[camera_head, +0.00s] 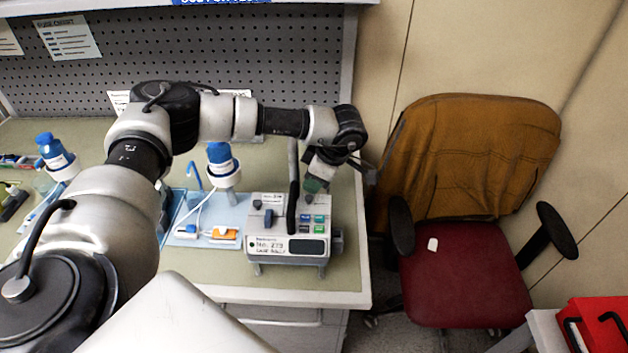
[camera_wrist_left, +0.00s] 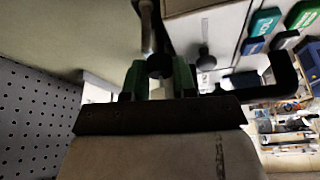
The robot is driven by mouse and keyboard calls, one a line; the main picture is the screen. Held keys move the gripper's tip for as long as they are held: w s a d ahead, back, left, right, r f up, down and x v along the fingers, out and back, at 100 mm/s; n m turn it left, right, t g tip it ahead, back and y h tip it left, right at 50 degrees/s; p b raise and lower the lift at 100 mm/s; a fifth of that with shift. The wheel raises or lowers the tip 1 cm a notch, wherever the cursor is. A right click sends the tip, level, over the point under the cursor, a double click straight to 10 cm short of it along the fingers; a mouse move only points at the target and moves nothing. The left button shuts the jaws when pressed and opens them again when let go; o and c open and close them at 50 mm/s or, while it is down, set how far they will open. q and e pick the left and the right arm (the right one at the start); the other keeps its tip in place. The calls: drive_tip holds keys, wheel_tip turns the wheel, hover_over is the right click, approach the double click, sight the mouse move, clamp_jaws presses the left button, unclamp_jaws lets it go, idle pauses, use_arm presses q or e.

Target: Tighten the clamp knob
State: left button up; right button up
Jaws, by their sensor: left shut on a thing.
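The infusion pump (camera_head: 285,243), a light box with coloured buttons and a dark display, stands on the bench near its right edge. A metal pole (camera_head: 293,160) rises behind it. My left gripper (camera_head: 318,182) is at the pump's back right, reaching down from above. In the left wrist view its green fingertips (camera_wrist_left: 160,82) are shut on a dark round clamp knob (camera_wrist_left: 160,65) beside the pole (camera_wrist_left: 147,25). The pump's side and buttons (camera_wrist_left: 267,20) show at upper right there. In the head view the knob is hidden by the gripper and pump.
A blue tray (camera_head: 215,215) with an orange-and-white part lies left of the pump. A perforated panel (camera_head: 270,50) backs the bench. A chair (camera_head: 465,270) stands close to the bench's right edge.

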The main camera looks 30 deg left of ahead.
idle(0.3)
use_arm(q)
drive_tip(key=o, duration=0.7)
drive_tip(key=shift+c, duration=0.2)
drive_tip(key=shift+d, duration=0.1)
drive_tip(key=b+v, duration=0.3)
drive_tip(key=v, duration=0.8)
